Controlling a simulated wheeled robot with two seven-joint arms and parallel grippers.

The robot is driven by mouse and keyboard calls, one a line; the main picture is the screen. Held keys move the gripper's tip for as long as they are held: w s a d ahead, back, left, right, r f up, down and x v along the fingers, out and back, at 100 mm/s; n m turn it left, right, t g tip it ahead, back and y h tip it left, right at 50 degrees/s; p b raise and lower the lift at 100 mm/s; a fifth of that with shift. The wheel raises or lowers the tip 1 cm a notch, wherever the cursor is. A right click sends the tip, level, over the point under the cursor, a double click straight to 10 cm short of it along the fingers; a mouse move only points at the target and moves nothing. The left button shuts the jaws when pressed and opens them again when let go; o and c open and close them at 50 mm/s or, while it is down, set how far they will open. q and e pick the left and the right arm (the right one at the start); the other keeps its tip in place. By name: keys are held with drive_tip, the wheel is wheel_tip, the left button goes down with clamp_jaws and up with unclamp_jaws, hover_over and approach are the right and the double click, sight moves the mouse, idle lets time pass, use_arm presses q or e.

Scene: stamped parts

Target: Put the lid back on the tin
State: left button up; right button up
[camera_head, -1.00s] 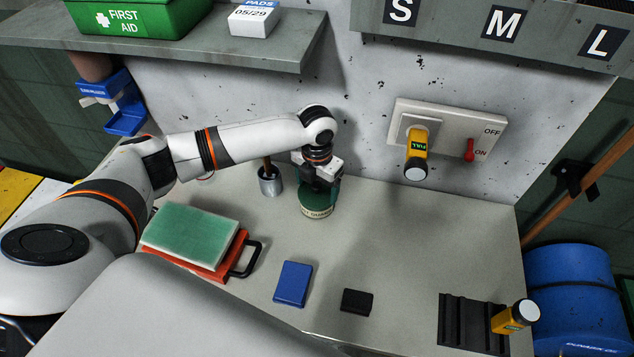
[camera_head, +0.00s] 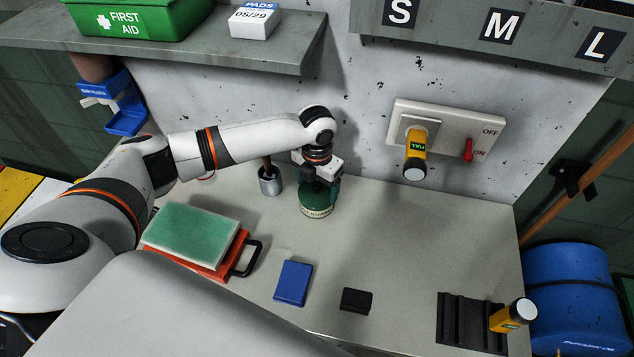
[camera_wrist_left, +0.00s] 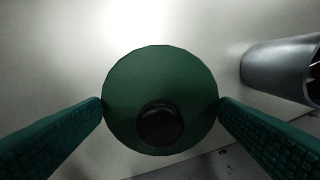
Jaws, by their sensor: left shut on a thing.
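The tin (camera_head: 317,211) stands on the bench near the wall, with a pale label band around its side. Its round green lid (camera_wrist_left: 140,90) with a dark knob (camera_wrist_left: 160,125) fills the middle of the left wrist view and hides what is under it. My left gripper (camera_head: 320,192) points down over the tin. Its green fingers (camera_wrist_left: 160,108) are shut on the lid's rim from both sides. The lid appears to be at the tin's top; whether it is fully seated I cannot tell. My right gripper is not in view.
A grey metal cup (camera_head: 269,181) stands close left of the tin, also in the left wrist view (camera_wrist_left: 280,72). A green-and-white pad (camera_head: 193,234) lies on a red holder. A blue block (camera_head: 292,283), a black block (camera_head: 356,300) and a dark ribbed rack (camera_head: 468,322) lie in front.

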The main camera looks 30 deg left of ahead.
use_arm(q)
drive_tip(key=shift+p, duration=0.3)
drive_tip(key=shift+f, duration=0.15)
idle(1.1)
drive_tip(key=shift+p, duration=0.45)
idle(0.6)
drive_tip(key=o, duration=0.8)
drive_tip(key=shift+o, duration=0.2)
drive_tip(key=shift+r+p, duration=3.4)
drive_tip(key=shift+r, duration=0.15)
